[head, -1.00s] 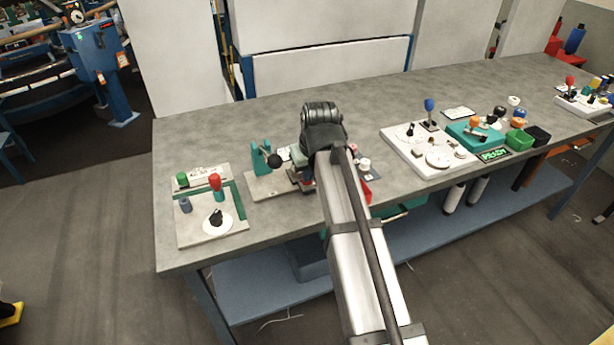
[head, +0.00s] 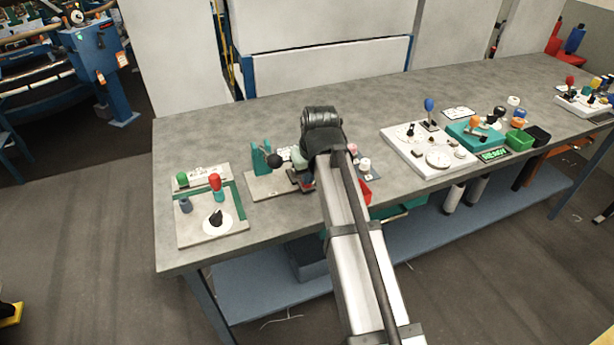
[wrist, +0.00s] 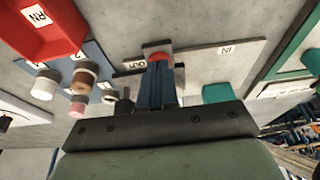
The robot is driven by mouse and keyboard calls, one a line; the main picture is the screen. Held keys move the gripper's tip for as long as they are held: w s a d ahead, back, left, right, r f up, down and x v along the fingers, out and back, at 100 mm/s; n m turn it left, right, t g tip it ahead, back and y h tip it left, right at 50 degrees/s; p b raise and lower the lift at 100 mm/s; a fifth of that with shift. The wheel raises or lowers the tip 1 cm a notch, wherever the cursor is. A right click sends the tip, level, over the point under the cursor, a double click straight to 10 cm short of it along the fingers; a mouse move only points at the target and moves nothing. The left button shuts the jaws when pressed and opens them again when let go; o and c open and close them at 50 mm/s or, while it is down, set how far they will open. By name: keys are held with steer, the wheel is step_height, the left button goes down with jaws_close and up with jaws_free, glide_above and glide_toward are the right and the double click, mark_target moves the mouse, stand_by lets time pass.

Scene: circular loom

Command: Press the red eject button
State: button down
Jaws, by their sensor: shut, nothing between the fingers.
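In the wrist view, a red button (wrist: 159,56) shows as a rounded red edge on a small light block, between the labels OUT and IN. My gripper (wrist: 158,68) is shut and empty, its blue fingertips right at the red button and partly covering it. I cannot tell whether they touch it or whether it is pressed down. In the head view, my arm hides this button and my fingertips. The station's base plate (head: 268,187) shows left of my arm on the grey bench.
A red bin (wrist: 40,25) and white, brown and pink knobs (wrist: 79,80) are close to the left in the wrist view. A teal bracket with a black ball lever (head: 274,161) stands left of my gripper. A panel with a red-topped lever (head: 215,181) is farther left.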

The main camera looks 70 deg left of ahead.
steer(key=shift+r, duration=2.7)
